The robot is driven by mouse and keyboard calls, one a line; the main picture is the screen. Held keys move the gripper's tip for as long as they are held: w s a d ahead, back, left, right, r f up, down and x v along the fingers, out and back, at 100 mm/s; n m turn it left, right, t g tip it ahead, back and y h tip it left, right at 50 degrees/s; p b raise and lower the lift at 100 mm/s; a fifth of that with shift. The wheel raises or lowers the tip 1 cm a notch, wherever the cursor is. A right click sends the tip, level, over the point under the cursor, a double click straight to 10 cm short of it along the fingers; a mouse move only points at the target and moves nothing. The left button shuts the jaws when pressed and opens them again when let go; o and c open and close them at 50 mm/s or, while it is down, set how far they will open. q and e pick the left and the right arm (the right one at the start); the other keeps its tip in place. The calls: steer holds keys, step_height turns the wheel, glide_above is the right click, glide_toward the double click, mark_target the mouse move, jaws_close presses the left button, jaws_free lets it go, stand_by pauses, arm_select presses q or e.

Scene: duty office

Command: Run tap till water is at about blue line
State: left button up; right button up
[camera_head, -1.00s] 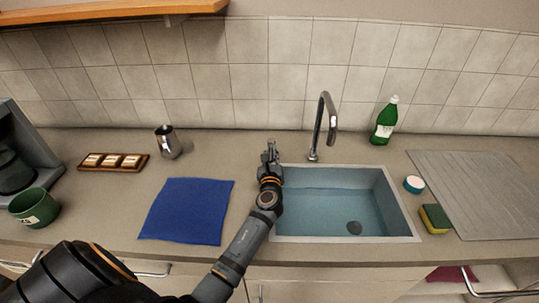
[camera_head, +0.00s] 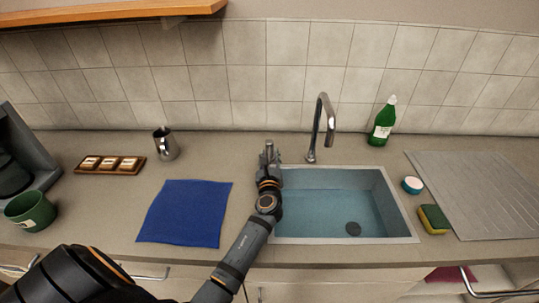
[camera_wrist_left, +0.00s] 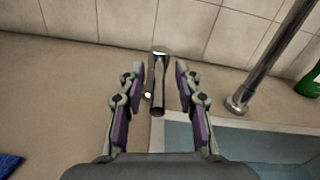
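The grey sink (camera_head: 398,212) is right of the middle, with bluish water (camera_head: 315,212) over its bottom and a dark drain visible through it. A separate blue line cannot be made out. The chrome tap spout (camera_head: 318,127) arches behind the sink; no stream shows from it. My left gripper (camera_head: 270,150) is at the sink's back left corner. In the left wrist view, the tap lever (camera_wrist_left: 158,82) stands between the open fingers of this gripper (camera_wrist_left: 157,75), with gaps on both sides. My right gripper is not in view.
A blue cloth (camera_head: 185,213) lies left of the sink. A metal jug (camera_head: 165,143) and a wooden tray (camera_head: 110,165) stand behind it. A green bottle (camera_head: 382,125), a round tub (camera_head: 412,185), a sponge (camera_head: 434,219) and a draining board (camera_head: 485,190) are right.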

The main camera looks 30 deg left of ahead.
arm_select(q)
steer(key=v, duration=0.6)
steer(key=shift+s+d+r, duration=0.1)
steer(key=shift+s+d, duration=0.05)
steer(key=shift+s, duration=0.15)
